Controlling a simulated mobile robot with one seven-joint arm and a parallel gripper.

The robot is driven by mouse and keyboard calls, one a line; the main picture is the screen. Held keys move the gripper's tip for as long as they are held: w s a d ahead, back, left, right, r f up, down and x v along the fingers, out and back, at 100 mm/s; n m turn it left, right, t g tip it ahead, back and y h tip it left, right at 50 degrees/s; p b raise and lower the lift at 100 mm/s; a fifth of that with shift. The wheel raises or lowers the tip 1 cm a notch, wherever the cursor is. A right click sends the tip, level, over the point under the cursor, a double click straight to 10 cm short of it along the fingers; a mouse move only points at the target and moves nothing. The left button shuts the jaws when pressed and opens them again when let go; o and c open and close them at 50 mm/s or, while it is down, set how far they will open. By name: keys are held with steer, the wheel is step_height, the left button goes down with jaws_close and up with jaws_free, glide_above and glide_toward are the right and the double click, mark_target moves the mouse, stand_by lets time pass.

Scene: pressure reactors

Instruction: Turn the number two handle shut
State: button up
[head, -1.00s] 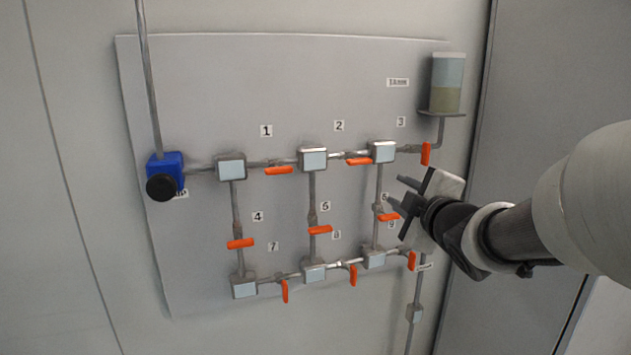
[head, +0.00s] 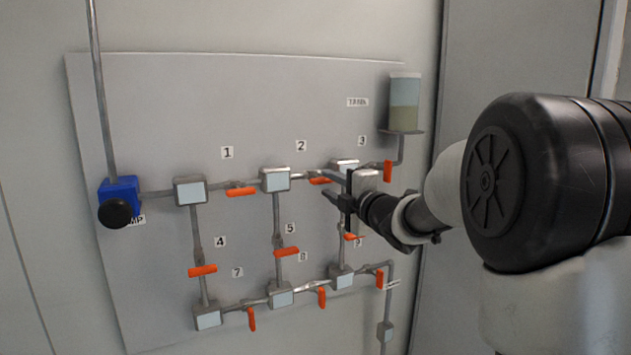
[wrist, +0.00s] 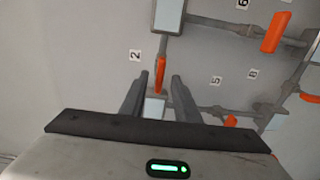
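The number two handle (head: 319,181) is a small orange lever lying along the upper pipe, just right of and below the label 2 (head: 301,146). My gripper (head: 331,187) is at its right and in front of it, with the fingers pointing at the panel. In the wrist view the handle (wrist: 160,75) lies along the pipe, centred between the two dark fingertips, with a gap on each side. The gripper is open and holds nothing. I cannot tell whether the fingertips reach as deep as the handle.
Handle one (head: 241,192) lies along the same pipe to the left. Handle three (head: 388,171) stands across its pipe to the right, below the tank (head: 404,103). Handle five (head: 286,252) and others sit lower. A blue pump (head: 119,196) is at far left.

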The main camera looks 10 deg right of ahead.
mark_target(325, 182)
steer(key=shift+x, duration=2.25)
steer(key=shift+c, duration=0.2)
jaws_close()
